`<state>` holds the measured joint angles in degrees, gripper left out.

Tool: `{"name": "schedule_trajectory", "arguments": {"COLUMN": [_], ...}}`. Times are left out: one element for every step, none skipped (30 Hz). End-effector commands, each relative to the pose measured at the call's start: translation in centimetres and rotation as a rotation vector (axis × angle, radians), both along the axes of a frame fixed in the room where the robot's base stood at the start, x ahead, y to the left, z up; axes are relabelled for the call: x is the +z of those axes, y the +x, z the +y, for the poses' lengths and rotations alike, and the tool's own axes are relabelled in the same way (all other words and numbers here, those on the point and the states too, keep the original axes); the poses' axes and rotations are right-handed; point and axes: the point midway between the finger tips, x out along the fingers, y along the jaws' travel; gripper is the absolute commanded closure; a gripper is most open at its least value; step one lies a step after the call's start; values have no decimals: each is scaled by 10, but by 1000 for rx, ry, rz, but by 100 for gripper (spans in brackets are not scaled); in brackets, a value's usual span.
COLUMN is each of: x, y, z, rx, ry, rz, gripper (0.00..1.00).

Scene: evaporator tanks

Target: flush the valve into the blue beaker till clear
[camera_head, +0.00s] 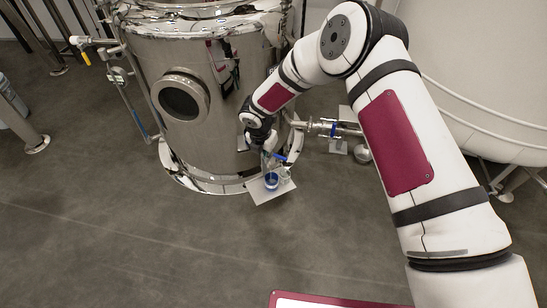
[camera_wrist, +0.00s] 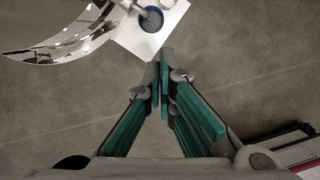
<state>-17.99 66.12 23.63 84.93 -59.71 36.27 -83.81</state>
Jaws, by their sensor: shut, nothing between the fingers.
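The blue beaker (camera_head: 271,182) stands on a small white plate (camera_head: 262,196) at the foot of the steel tank. From above, the wrist view shows its blue rim (camera_wrist: 152,30) and a grey interior, with a grey round part over its middle; I cannot tell how clear the contents are. A blue valve handle (camera_head: 281,157) shows just above the beaker; the valve body is mostly hidden behind my wrist. My gripper (camera_wrist: 162,62) is shut and empty, its fingertips near the plate's edge in the wrist view.
A clear glass vessel (camera_head: 285,174) seems to stand beside the beaker. The steel tank (camera_head: 215,110) rises behind my wrist, with a curved base rim (camera_wrist: 75,42). Piping with a blue clamp (camera_head: 333,129) runs to the right. The floor (camera_head: 150,250) in front is open.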

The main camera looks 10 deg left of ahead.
Motion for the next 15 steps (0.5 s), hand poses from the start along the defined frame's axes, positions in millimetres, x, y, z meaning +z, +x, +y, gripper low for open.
{"name": "schedule_trajectory", "arguments": {"x": [-10, -15, -22, -28, -34, -42, -48, -54, -62, -68, -74, -80, -86, -91, -92], "y": [1, 2, 3, 5, 6, 8, 9, 10, 12, 13, 14, 16, 17, 18, 25], "z": [-1, -2, -3, -3, -4, -4, -5, -5, -6, -6, -7, -7, -8, -8, -10], "rx": [-2, -3, -4, -4, -4, -4, -4, -5, -5, -5, -5, -5, -5, -5, -9], "ry": [-1, -1, -1, -1, -1, -1, -1, -1, -1, -1, -1, -1, -1, -1, 1], "rz": [2, 4, 4, 4, 4, 3, 3, 3, 3, 3, 3, 3, 3, 3, 0], "gripper": [100, 100, 100, 100, 100, 100, 100, 100, 100, 100, 100, 100, 100, 100, 100]}}
